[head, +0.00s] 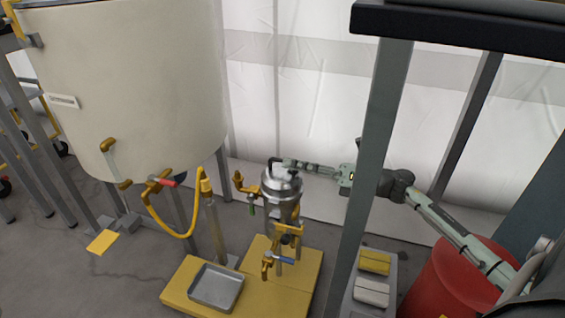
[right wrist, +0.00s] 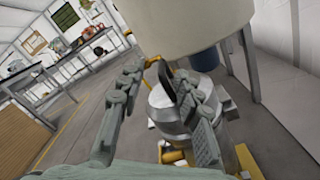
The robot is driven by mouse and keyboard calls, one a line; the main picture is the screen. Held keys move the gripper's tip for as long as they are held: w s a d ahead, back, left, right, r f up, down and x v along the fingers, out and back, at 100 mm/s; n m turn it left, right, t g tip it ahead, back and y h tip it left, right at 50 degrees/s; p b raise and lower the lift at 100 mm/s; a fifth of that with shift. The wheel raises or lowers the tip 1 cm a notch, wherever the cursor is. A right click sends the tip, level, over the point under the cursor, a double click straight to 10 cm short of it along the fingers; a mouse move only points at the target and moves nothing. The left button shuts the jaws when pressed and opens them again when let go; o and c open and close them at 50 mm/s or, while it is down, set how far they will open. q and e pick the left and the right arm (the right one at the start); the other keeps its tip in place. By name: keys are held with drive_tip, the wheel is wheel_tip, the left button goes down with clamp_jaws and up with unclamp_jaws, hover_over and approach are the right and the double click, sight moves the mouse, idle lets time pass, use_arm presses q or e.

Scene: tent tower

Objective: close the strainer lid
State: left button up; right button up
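The steel strainer (head: 283,203) stands upright above a yellow platform in the head view. Its silver lid (head: 284,182) is on top, with a dark curved handle (head: 271,170); I cannot tell if the lid is fully seated. My right gripper (head: 289,163) reaches in from the right, at the lid's upper back edge. In the right wrist view, its two fingers (right wrist: 164,72) are spread apart. The handle (right wrist: 166,82) rises between them, nearer the right finger, which hides part of the lid (right wrist: 164,103). My left gripper is not in view.
A large cream tank (head: 130,90) stands at the left, with brass valves and a yellow hose (head: 170,228). A metal tray (head: 216,288) sits on the yellow platform (head: 262,308). A grey frame post (head: 371,170) stands in front of my right arm. A red drum (head: 440,285) is at lower right.

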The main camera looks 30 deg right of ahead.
drive_tip(key=v, duration=0.8)
drive_tip(key=shift+s, duration=0.1)
drive_tip(key=shift+d, duration=0.1)
